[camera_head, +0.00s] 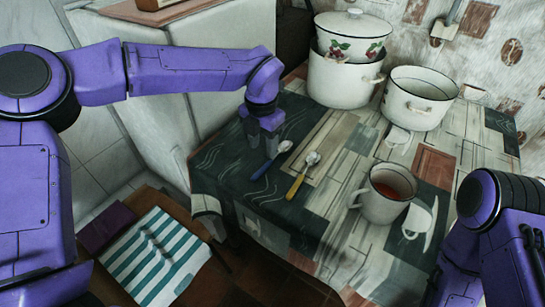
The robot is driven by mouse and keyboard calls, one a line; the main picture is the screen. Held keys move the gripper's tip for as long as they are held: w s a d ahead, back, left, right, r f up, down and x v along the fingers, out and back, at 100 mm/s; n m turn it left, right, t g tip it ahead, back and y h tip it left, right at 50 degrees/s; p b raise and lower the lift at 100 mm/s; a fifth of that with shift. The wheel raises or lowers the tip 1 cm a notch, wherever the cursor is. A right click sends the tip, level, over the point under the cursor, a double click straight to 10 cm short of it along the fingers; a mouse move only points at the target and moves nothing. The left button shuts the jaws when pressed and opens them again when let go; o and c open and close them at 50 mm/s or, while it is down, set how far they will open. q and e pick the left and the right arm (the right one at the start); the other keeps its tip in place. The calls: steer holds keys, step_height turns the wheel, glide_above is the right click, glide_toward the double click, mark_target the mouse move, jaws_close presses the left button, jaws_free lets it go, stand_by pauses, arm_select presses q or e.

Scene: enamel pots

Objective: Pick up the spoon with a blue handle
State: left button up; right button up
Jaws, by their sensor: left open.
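The spoon with a blue handle (269,163) lies on the table's patterned cloth near its left front edge. Its metal bowl points to the back right and its blue handle points to the front left. My left gripper (261,148) points down, just behind and above this spoon, open with nothing visible between the fingers. I cannot tell whether it touches the spoon. A second spoon with a yellow handle (296,187) lies just right of the blue one. My right arm shows at the lower right, but its gripper is out of view.
A white mug with reddish-brown liquid (386,195) stands right of the spoons. A white pot (419,98) and stacked pots with a lid (347,70) stand at the back. A stool with a striped cloth (155,255) is at the lower left. Cloth between spoons and mug is clear.

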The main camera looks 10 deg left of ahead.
mark_target(266, 165)
arm_select(q)
steer(key=f, duration=0.7)
steer(key=shift+w+d, duration=0.15)
steer(key=shift+w, duration=0.15)
jaws_close()
